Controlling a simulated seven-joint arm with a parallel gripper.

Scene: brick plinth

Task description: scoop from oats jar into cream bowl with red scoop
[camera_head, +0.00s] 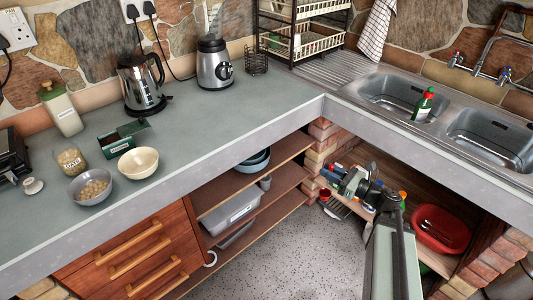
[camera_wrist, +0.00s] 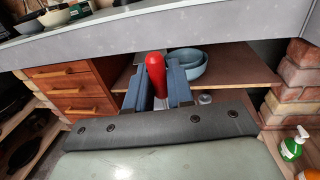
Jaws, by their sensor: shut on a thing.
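The oats jar (camera_head: 71,160), clear with a pale label, stands at the left of the counter. Its top looks open, and a round pale lid (camera_head: 33,186) lies left of it. The cream bowl (camera_head: 138,163) sits to the right of the jar and looks empty. My gripper (camera_head: 345,178) is low in front of the counter, far to the right of jar and bowl. In the wrist view my gripper (camera_wrist: 158,100) is shut on the red scoop (camera_wrist: 156,68), whose red handle rises between the fingers. The rest of the scoop is hidden there.
A grey bowl (camera_head: 90,188) with pale contents stands before the jar, and a dark green box (camera_head: 125,137) behind the cream bowl. The counter edge and open shelves (camera_head: 250,178) are near my arm. The mid-counter is clear.

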